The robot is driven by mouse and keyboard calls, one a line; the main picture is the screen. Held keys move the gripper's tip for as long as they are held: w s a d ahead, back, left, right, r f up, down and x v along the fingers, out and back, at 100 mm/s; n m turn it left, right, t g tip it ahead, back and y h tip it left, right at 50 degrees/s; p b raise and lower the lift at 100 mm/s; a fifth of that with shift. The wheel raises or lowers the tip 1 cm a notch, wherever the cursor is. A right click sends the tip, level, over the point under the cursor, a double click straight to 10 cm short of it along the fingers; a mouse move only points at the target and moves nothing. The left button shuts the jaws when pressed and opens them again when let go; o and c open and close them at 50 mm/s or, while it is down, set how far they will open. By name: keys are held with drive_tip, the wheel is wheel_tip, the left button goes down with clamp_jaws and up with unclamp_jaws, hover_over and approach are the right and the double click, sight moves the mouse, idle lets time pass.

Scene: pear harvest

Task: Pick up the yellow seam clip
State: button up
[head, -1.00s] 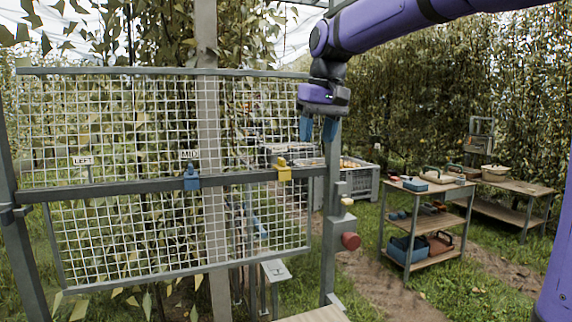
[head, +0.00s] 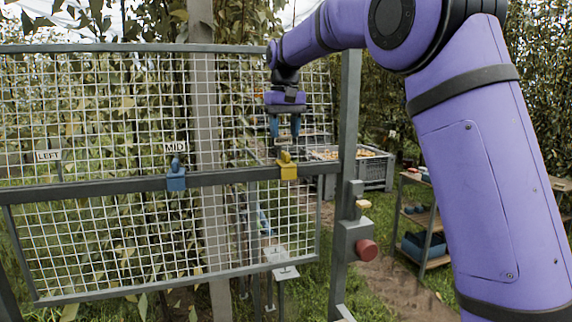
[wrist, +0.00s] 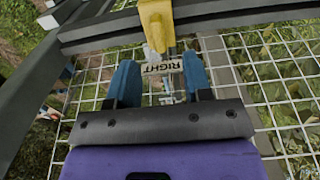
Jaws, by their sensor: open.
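The yellow seam clip (head: 287,166) sits on the grey middle rail of the mesh gate, toward its right end. It also shows at the top of the wrist view (wrist: 157,22), on the rail just beyond my fingertips. My gripper (head: 284,133) hangs pointing down, a little above the clip and apart from it. Its two blue fingers (wrist: 160,77) are spread with nothing between them but a view of a label reading RIGHT (wrist: 161,68) behind. A blue clip (head: 176,176) sits on the same rail further left.
The wire mesh gate (head: 110,238) fills the left and middle. A grey post (head: 345,130) with a red button (head: 367,250) stands right of the clip. MID (head: 175,147) and LEFT (head: 48,156) labels hang on the mesh. A shelf cart (head: 428,225) stands behind at right.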

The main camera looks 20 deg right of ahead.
sight(286, 152)
drive_tip(key=shift+f, duration=3.3)
drive_tip(key=shift+c, duration=0.3)
drive_tip(key=c, duration=0.4)
drive_tip(key=shift+c, duration=0.2)
drive_tip(key=shift+r, duration=0.1)
